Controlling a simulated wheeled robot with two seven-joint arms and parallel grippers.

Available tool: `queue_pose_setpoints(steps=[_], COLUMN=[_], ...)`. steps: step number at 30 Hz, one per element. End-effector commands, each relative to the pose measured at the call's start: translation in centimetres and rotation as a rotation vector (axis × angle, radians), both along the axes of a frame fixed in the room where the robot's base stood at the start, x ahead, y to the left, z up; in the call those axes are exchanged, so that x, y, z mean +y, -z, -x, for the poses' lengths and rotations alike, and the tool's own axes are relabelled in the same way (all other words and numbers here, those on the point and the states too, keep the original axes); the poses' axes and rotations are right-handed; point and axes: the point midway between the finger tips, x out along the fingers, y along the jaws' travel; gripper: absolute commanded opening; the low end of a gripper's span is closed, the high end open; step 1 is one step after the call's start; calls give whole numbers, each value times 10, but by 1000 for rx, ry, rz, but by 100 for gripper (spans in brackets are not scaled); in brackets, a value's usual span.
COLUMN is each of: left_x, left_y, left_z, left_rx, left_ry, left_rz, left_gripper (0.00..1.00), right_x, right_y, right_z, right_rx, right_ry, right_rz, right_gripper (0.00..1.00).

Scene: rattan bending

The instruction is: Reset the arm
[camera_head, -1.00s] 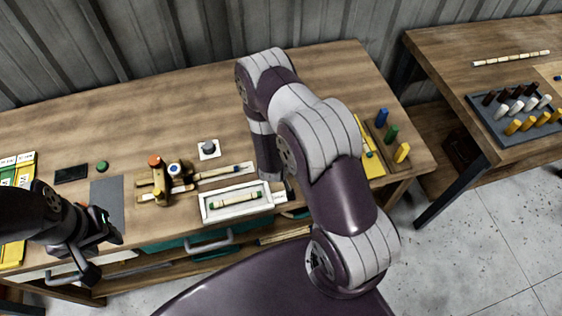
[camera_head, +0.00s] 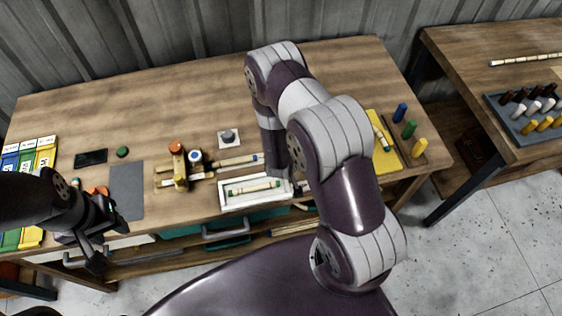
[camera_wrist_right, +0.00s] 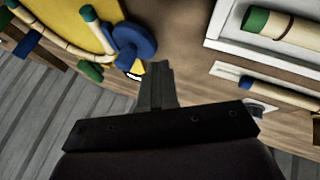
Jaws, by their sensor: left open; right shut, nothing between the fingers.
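My left gripper (camera_head: 106,226) is at the left front edge of the workbench (camera_head: 120,97) in the head view. Its dark jaws are open, with nothing seen between them. My right arm bends across the bench from the front right. Its gripper is mostly hidden behind the arm in the head view. In the right wrist view the right gripper's fingers (camera_wrist_right: 156,84) are shut and empty. They are between a yellow board (camera_wrist_right: 72,22) and a white tray (camera_wrist_right: 235,48).
The white tray holds a green-ended rattan stick (camera_head: 253,187). A wooden jig (camera_head: 180,172) and a grey mat (camera_head: 127,190) are to its left. Blue, green and yellow pegs (camera_head: 409,129) stand at the right. The bench's back is clear. A second table (camera_head: 465,60) stands farther right.

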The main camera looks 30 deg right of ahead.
Motion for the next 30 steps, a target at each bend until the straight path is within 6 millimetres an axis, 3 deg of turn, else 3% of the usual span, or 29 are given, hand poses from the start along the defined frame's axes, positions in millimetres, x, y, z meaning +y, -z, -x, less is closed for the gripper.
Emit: queue_pose_setpoints(steps=[12, 23, 26, 27, 30], left_x=[0, 0, 0, 0, 0], left_y=[14, 14, 14, 15, 36], left_z=[0, 0, 0, 0, 0], left_rx=[1, 1, 1, 1, 1], left_ry=[0, 0, 0, 0, 0], left_rz=[0, 0, 0, 0, 0], left_gripper=[43, 43, 43, 43, 43], right_x=[37, 42, 64, 83, 123], right_y=[-63, -71, -53, -52, -72], right_z=[32, 38, 63, 75, 99], right_rx=[-3, -2, 100, 173, 348], right_ry=[-6, 11, 56, 60, 45], right_rz=[-2, -14, -161, -260, -471], right_gripper=[0, 0, 0, 0, 0])
